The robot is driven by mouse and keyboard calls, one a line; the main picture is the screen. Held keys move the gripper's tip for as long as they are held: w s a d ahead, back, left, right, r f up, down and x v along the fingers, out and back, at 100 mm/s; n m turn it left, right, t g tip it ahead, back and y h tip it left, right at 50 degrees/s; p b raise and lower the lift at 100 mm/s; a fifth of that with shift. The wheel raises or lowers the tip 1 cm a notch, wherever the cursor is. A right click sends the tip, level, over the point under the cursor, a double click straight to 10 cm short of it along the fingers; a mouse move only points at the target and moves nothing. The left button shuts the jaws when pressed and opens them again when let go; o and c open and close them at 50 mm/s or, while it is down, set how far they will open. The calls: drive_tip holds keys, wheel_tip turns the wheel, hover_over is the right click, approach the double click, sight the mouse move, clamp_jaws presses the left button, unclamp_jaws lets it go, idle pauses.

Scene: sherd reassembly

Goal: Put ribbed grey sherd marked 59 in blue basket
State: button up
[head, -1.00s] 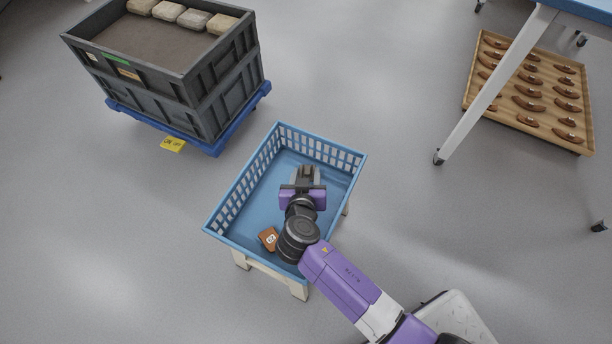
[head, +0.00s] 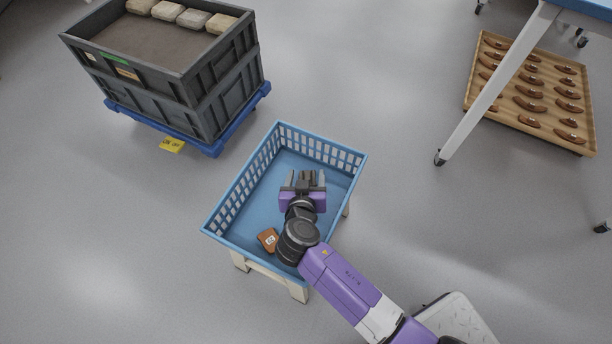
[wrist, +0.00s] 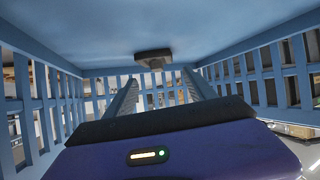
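The blue basket (head: 222,241) stands on a low pale stand in the middle of the head view. My gripper (head: 304,178) is inside it, its two fingers spread apart. In the wrist view, my gripper (wrist: 158,85) is open, and a small grey-brown sherd (wrist: 153,58) rests against the blue basket floor beyond the fingertips, apart from them in the picture. Its mark and ribs cannot be made out. In the head view a dark grey patch shows between the fingers, probably the same sherd.
An orange-brown sherd (head: 268,240) with a white label lies in the basket's near corner. A dark grey crate (head: 150,95) with pale stones stands on a blue dolly at upper left. A tray of brown sherds (head: 477,100) lies at right beside a white table leg (head: 490,95).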

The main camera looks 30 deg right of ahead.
drive_tip(key=shift+r, duration=0.1)
drive_tip(key=shift+r+p, duration=0.65)
drive_tip(key=shift+p, duration=0.15)
drive_tip(key=p+v, duration=0.2)
drive_tip(key=v, duration=0.5)
drive_tip(key=shift+s+a, duration=0.15)
drive_tip(key=shift+s, duration=0.05)
drive_tip(key=shift+p, duration=0.3)
